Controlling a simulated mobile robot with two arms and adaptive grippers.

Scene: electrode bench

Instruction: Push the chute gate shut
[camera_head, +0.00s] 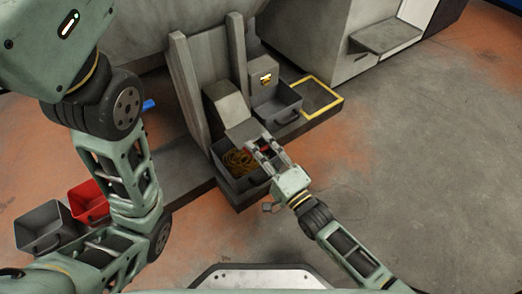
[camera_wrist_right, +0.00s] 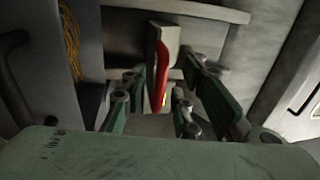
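The grey chute (camera_head: 228,103) stands between two upright posts, with a flat grey plate (camera_head: 244,130) at its lower mouth that looks like the gate. My right gripper (camera_head: 264,148) is at the front of this plate, above a grey bin. In the right wrist view, my right gripper (camera_wrist_right: 172,90) has its fingers apart, with a grey tab with a red strip (camera_wrist_right: 161,70) showing between them. I cannot tell whether the fingers touch it. A bit of red also shows by the fingers in the head view. My left gripper is out of view.
The grey bin (camera_head: 226,172) below the chute holds a yellow coil (camera_head: 240,162). Another grey bin (camera_head: 278,105) and a yellow-framed pad (camera_head: 318,94) are to the right. A red bin (camera_head: 88,201) and a grey bin (camera_head: 42,229) stand at left. The floor at right is clear.

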